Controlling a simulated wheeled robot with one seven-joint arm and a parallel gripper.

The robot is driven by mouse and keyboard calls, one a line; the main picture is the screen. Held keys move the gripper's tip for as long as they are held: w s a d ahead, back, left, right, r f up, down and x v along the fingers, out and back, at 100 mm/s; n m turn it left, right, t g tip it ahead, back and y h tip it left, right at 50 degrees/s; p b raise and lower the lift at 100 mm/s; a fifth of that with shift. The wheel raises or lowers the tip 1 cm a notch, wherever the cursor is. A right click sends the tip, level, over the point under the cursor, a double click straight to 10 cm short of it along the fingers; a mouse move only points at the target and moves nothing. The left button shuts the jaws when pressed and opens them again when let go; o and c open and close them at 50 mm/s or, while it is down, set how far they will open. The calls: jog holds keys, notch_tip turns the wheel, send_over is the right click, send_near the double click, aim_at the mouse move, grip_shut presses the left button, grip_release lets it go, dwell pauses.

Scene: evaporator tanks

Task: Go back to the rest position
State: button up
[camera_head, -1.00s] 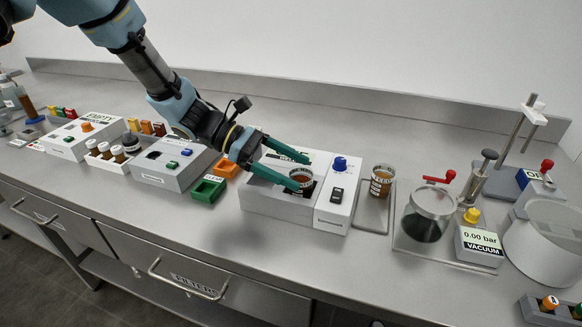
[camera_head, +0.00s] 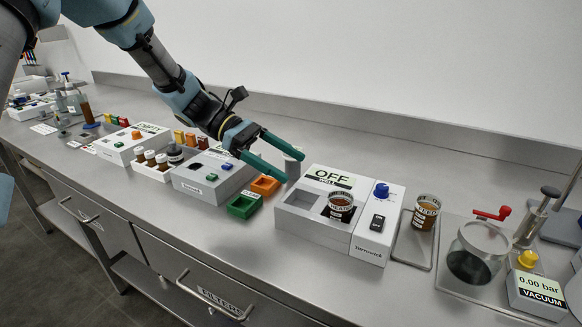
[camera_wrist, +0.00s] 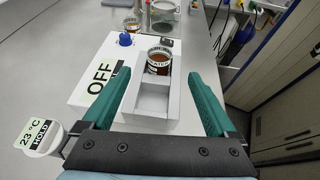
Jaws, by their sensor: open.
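My gripper (camera_head: 281,161) is open, its two green fingers apart with nothing between them. In the head view it is above the bench, just left of a white box unit (camera_head: 314,229) whose display reads OFF. A jar of brown liquid (camera_head: 340,207) sits in the right well of that unit; the left well is empty. The wrist view shows the fingers (camera_wrist: 158,95) on both sides of the unit, with the jar (camera_wrist: 158,62) ahead of the fingertips, apart from them.
A second brown jar (camera_head: 425,212) stands on a tray to the right. A glass vessel (camera_head: 478,252) and a vacuum gauge (camera_head: 538,293) reading 0.00 bar are farther right. Green (camera_head: 243,206) and orange (camera_head: 265,185) holders and more units line the left. The bench's back strip is clear.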

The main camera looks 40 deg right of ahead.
dwell(0.3)
jog(key=w+a+f+m+t+y, duration=0.1)
jog(key=w+a+f+t, duration=0.2)
jog(key=a, duration=0.5)
jog(key=w+a+t+y, duration=0.1)
jog(key=w+a+t, duration=0.1)
jog(key=w+a, duration=0.35)
jog(key=w+a+f+m+t, duration=0.1)
jog(key=w+a+f+t, duration=0.15)
jog(key=a, duration=0.65)
jog(key=w+a+m+t+y, duration=0.1)
jog(key=a+m+t, duration=0.1)
jog(key=a, duration=0.8)
jog(key=w+a+r+m+t+y, duration=0.1)
jog(key=a+t, duration=0.3)
jog(key=a, duration=0.7)
jog(key=shift+w+m+t+y, duration=0.2)
jog(key=shift+m+t+y, duration=0.2)
jog(key=shift+y, duration=0.2)
